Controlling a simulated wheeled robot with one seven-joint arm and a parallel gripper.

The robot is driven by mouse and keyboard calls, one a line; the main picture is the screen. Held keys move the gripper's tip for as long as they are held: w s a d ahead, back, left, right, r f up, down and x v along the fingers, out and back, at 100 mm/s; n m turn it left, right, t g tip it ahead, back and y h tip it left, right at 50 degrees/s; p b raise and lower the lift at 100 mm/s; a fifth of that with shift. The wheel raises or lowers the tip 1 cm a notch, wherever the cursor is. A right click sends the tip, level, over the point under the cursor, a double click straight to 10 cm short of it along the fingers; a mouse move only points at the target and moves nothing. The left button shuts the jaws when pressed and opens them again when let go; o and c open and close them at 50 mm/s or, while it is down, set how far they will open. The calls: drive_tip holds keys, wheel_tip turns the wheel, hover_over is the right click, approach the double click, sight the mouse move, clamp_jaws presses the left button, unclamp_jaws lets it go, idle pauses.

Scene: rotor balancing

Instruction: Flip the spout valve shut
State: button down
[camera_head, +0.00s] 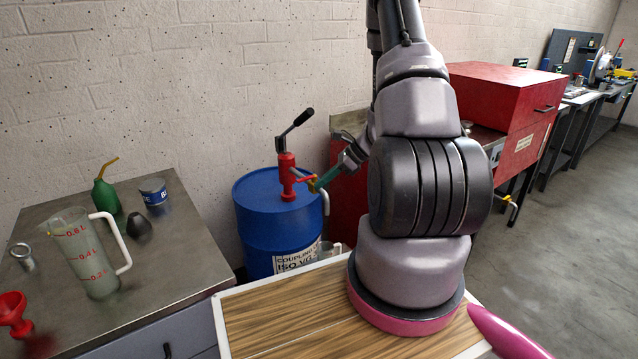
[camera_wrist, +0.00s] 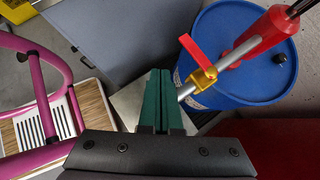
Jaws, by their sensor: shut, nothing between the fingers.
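The red hand pump (camera_head: 287,176) stands on the blue drum (camera_head: 252,218), and both also show in the wrist view. Its spout pipe (camera_wrist: 232,58) carries a yellow valve body (camera_wrist: 202,79) with a red lever (camera_wrist: 196,52). In the wrist view the lever points up and left, and looks crosswise to the pipe. My gripper (camera_wrist: 163,74) has green fingers, shut together and empty. Their tips are just left of the valve in that view; I cannot tell whether they touch it. In the head view my gripper (camera_head: 322,182) overlaps the valve area, and the lever is hard to make out.
A metal bench at left holds a clear measuring jug (camera_head: 88,250), a green oil can (camera_head: 106,196), a blue tin (camera_head: 153,192) and a red funnel (camera_head: 13,312). A clear vessel (camera_head: 325,252) is partly visible by the drum. A red cabinet (camera_head: 500,95) stands behind my arm.

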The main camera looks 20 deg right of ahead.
drive_tip(key=s+d+r, duration=0.1)
drive_tip(key=s+r, duration=0.6)
drive_tip(key=shift+s+d, duration=0.2)
drive_tip(key=shift+d, duration=0.05)
drive_tip(key=shift+r, duration=0.1)
drive_tip(key=s+a+r+n+g+h, duration=0.1)
drive_tip(key=s+a+r+n, duration=0.1)
drive_tip(key=a+r+n, duration=0.45)
drive_tip(key=s+a+r+n+h, duration=0.1)
drive_tip(key=a+r+n, duration=0.15)
drive_tip(key=r, duration=0.75)
drive_tip(key=s+a+r+n+t+h, duration=0.2)
drive_tip(key=s+r+n+t+h, duration=0.2)
drive_tip(key=s+r+n, duration=0.6)
wheel_tip(320, 180, up, 4)
drive_tip(key=shift+a+r, duration=0.15)
drive_tip(key=shift+a, duration=0.2)
